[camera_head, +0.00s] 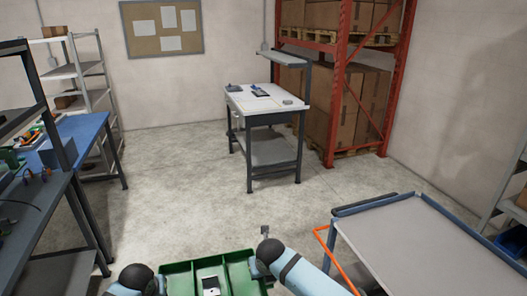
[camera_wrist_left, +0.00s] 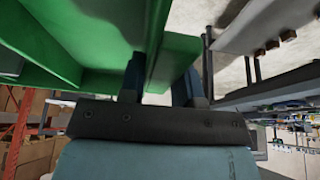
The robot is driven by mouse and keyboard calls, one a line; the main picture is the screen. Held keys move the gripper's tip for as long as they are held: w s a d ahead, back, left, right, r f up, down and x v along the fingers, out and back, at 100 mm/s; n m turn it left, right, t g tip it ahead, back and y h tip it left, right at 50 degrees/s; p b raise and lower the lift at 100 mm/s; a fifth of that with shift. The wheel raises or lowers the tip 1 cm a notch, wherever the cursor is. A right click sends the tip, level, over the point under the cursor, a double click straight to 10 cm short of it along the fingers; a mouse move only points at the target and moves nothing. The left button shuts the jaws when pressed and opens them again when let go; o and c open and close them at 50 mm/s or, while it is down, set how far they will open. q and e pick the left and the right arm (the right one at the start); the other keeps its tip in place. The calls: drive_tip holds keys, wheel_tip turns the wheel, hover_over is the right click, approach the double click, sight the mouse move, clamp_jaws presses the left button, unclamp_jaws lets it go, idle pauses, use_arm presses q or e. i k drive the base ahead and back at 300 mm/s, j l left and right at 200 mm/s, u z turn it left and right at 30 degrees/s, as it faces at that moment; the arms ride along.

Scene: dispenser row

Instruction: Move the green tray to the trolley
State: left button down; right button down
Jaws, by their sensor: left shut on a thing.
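The green tray (camera_head: 236,270) is at the bottom middle of the head view, held in front of me between my two arms. It has dividers, and its near part is cut off by the frame. In the left wrist view, the tray (camera_wrist_left: 80,35) fills the upper left, and my left gripper (camera_wrist_left: 160,78) is shut on its wall. My right arm reaches to the tray's right side, but its fingers are hidden. The trolley (camera_head: 430,240) stands to the right of the tray, with a bare grey top, a blue rim and an orange handle.
A dark bench (camera_head: 30,215) and a blue table (camera_head: 85,135) stand on the left. A white-topped workstation (camera_head: 262,100) stands ahead, beside a red rack (camera_head: 335,100) of boxes. The floor (camera_head: 180,180) between them is clear.

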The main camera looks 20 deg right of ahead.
sight(445, 276)
drive_tip(key=i+z, duration=0.25)
drive_tip(key=i, duration=0.15)
drive_tip(key=i+z, duration=0.25)
drive_tip(key=i, duration=0.15)
drive_tip(key=i+z, duration=0.3)
drive_tip(key=i+j+z, duration=0.1)
drive_tip(key=i+z, duration=0.2)
drive_tip(key=i, duration=0.15)
drive_tip(key=z, duration=1.8)
drive_tip(key=i+j, duration=0.05)
